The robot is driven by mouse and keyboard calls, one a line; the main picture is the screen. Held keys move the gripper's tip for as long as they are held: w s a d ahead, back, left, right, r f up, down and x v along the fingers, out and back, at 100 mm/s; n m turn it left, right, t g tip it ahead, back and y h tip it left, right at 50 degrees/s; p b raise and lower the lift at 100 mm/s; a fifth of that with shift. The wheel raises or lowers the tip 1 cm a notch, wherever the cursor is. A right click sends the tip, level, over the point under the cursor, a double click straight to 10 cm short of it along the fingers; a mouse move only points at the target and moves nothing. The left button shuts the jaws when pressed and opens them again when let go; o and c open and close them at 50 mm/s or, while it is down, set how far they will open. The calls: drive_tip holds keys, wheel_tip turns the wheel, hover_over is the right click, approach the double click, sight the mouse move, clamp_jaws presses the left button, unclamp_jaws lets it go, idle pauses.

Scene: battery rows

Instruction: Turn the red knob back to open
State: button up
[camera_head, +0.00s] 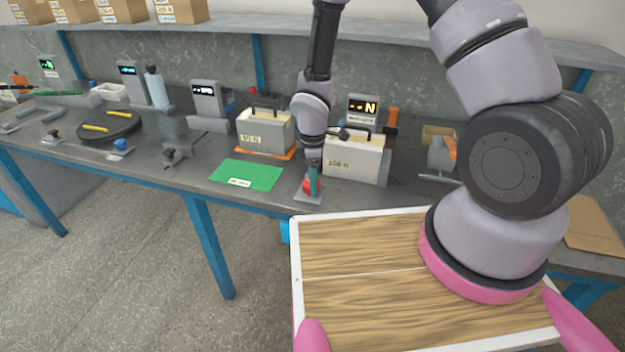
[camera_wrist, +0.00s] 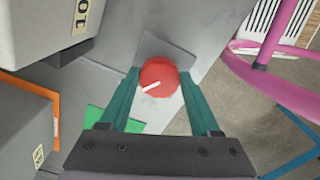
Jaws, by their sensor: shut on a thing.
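The red knob (camera_head: 308,187) sits on a small grey base plate (camera_head: 303,198) near the front edge of the workbench. In the wrist view the round red knob (camera_wrist: 159,76) has a white pointer line running toward the lower left. My gripper (camera_head: 314,180) reaches down onto it from above. In the wrist view its teal fingers (camera_wrist: 160,80) stand on the left and right sides of the knob, closed on it. The fingers hide part of the knob in the head view.
A beige battery case (camera_head: 355,160) with a dark handle stands just right of my gripper, and another (camera_head: 265,132) stands behind on an orange-edged base. A green mat (camera_head: 246,175) lies to the left. A display reading "N" (camera_head: 363,107) stands behind the right case.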

drive_tip(key=n, duration=0.6)
drive_tip(key=shift+w+n, duration=0.2)
drive_tip(key=shift+n, duration=0.1)
drive_tip(key=n, duration=0.6)
drive_tip(key=shift+a, duration=0.1)
drive_tip(key=n, duration=0.6)
drive_tip(key=shift+a+n, duration=0.1)
drive_tip(key=shift+n, duration=0.3)
drive_tip(key=n, duration=0.5)
drive_tip(key=shift+a+n, duration=0.1)
drive_tip(key=shift+n, duration=0.2)
drive_tip(key=o, duration=1.4)
wheel_tip(320, 180, up, 11)
drive_tip(key=shift+f, duration=0.1)
